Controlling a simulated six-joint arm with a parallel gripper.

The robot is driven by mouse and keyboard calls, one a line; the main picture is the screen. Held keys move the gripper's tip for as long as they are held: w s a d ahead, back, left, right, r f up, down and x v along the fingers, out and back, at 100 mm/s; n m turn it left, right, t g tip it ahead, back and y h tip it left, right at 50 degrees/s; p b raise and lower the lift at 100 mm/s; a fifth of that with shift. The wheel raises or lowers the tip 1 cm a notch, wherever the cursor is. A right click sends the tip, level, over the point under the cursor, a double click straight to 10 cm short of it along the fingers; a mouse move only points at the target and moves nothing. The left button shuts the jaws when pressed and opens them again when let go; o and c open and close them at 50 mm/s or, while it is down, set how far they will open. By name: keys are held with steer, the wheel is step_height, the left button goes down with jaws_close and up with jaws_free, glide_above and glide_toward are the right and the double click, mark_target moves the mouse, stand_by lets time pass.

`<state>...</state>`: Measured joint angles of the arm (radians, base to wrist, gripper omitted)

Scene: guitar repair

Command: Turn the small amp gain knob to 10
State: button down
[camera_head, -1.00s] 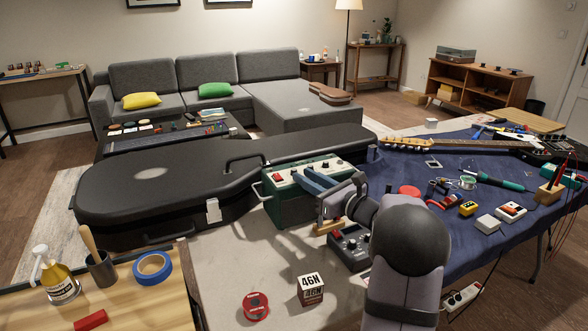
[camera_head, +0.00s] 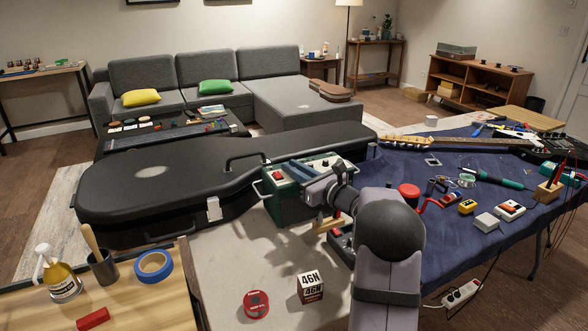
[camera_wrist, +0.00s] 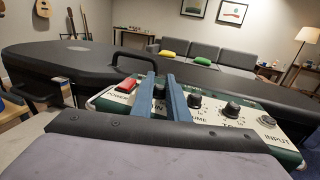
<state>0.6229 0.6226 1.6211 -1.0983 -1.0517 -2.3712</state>
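The small green amp (camera_head: 283,208) stands beside the black guitar case, its pale control panel facing up. In the wrist view its panel has a red power switch (camera_wrist: 126,86), black knobs marked volume (camera_wrist: 194,101) and tone (camera_wrist: 231,109), and an input jack (camera_wrist: 267,120). Another black knob (camera_wrist: 159,90), likely the gain knob, shows between the two blue fingers of my gripper (camera_wrist: 160,76). My gripper (camera_head: 300,170) is open by a narrow gap over the panel. I cannot tell whether the fingers touch the knob.
The long black guitar case (camera_head: 150,190) lies behind and left of the amp. A blue cloth (camera_head: 450,235) with tools is on the right.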

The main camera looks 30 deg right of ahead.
steer(key=shift+f+m+h+b, duration=0.25)
steer(key=shift+m+h+b, duration=0.45)
steer(key=shift+b, duration=1.5)
steer(key=shift+h+b, duration=0.5)
steer(key=shift+b, duration=0.2)
steer(key=m+h+b, duration=0.1)
steer(key=h+b, duration=0.1)
steer(key=b, duration=0.2)
steer(key=m+h+b, duration=0.1)
steer(key=b, duration=0.3)
steer(key=shift+a+f+t+h+b, duration=0.1)
steer(key=shift+f+t+h+b, duration=0.05)
steer(key=shift+t+h+b, duration=0.2)
steer(key=m+h+b, duration=0.2)
steer(key=b, duration=0.4)
steer(key=shift+r+m+h+b, duration=0.4)
steer(key=shift+h+b, duration=0.35)
steer(key=shift+b, duration=1)
steer(key=c, duration=2)
jaws_free()
steer(key=shift+s, duration=0.1)
